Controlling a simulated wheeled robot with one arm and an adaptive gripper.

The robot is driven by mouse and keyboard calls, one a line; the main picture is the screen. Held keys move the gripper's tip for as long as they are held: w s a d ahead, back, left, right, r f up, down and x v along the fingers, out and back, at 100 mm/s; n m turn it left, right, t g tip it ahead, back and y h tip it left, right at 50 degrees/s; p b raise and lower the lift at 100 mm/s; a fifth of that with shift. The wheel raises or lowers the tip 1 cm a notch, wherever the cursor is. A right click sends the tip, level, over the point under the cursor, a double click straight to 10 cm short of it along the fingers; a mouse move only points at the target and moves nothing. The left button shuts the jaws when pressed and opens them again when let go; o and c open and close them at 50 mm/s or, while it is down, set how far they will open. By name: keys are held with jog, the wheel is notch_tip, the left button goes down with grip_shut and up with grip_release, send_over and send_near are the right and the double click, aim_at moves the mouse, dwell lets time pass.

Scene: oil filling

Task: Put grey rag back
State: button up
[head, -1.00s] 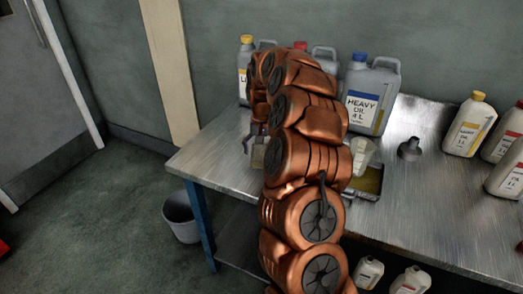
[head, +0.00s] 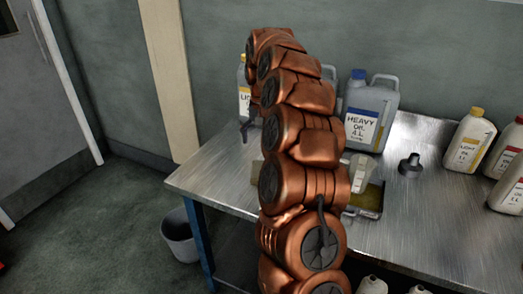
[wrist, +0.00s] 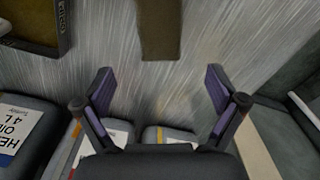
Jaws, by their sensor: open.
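A flat grey-brown piece that looks like the rag (wrist: 160,28) lies on the metal table at the top middle of the wrist view. In the head view, one dark finger of my gripper (head: 247,130) shows above the table, left of my arm.
A tray (wrist: 70,28) with brown contents is beside the rag. A heavy oil canister (head: 370,115) and other bottles stand along the wall. A bin (head: 180,236) stands on the floor.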

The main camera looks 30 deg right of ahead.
jog(key=s+a+r+n, duration=0.3)
jog(key=s+a+n, duration=0.2)
jog(key=s+a, duration=1.2)
jog(key=s+a+f, duration=0.2)
jog(key=s, duration=0.5)
jog(key=s+a+f+n+g, duration=0.1)
jog(key=s+a+f, duration=0.1)
jog(key=s, duration=0.5)
jog(key=s+a+f+n, duration=0.1)
jog(key=s+a+f, duration=0.2)
jog(key=s, duration=0.4)
jog(key=shift+s+a+g, duration=0.2)
jog(key=shift+a+g, duration=0.05)
jog(key=shift+g, duration=0.15)
notch_tip(320, 180, up, 9)
jog(key=p, duration=0.9)
